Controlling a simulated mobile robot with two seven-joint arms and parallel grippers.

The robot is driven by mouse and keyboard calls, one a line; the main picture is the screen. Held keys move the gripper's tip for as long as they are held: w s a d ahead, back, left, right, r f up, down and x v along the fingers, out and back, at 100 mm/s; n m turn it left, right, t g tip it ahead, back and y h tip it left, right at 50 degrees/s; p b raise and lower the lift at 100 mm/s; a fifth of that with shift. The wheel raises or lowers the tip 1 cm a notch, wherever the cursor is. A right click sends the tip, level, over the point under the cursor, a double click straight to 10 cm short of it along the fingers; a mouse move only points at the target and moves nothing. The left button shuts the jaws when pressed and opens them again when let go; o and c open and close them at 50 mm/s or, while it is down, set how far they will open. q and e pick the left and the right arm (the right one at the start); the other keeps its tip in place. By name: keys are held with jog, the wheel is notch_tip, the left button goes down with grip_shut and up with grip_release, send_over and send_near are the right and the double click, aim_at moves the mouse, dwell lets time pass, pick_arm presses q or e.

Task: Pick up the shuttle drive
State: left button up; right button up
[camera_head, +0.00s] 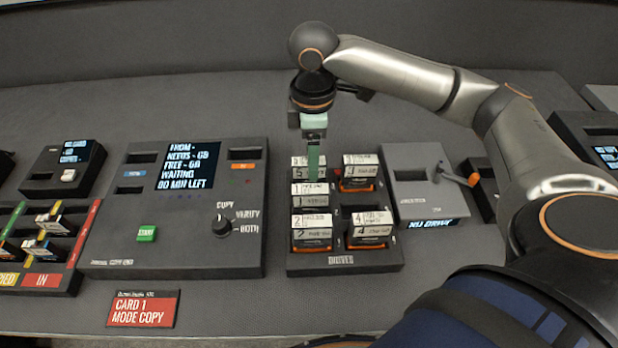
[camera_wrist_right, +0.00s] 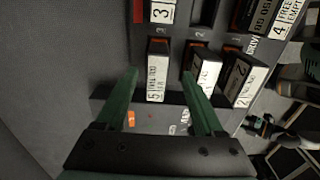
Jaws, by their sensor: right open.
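The drive rack (camera_head: 343,262) stands on the grey bench and holds several drives with white numbered labels. I cannot read which label says shuttle. My right gripper (camera_head: 314,172) points down over the back left of the rack, at a drive labelled 5. In the right wrist view, its two green fingers are open, and drive 5 (camera_wrist_right: 157,78) shows between their tips. I cannot tell whether the fingers touch it. A finger partly hides this drive in the head view. My left gripper is not in view.
A copier console (camera_head: 180,255) with a lit screen stands left of the rack. A grey unit with an orange-tipped lever (camera_head: 473,180) stands close on its right. A red card sign (camera_head: 143,309) lies in front. A colour-striped tray (camera_head: 50,285) is at far left. Bare bench lies behind.

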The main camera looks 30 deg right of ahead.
jog(key=f, duration=0.5)
jog(key=shift+w+a+f+b, duration=0.1)
jog(key=shift+w+a+b, duration=0.05)
jog(key=shift+w+b, duration=0.2)
grip_shut()
dwell(0.5)
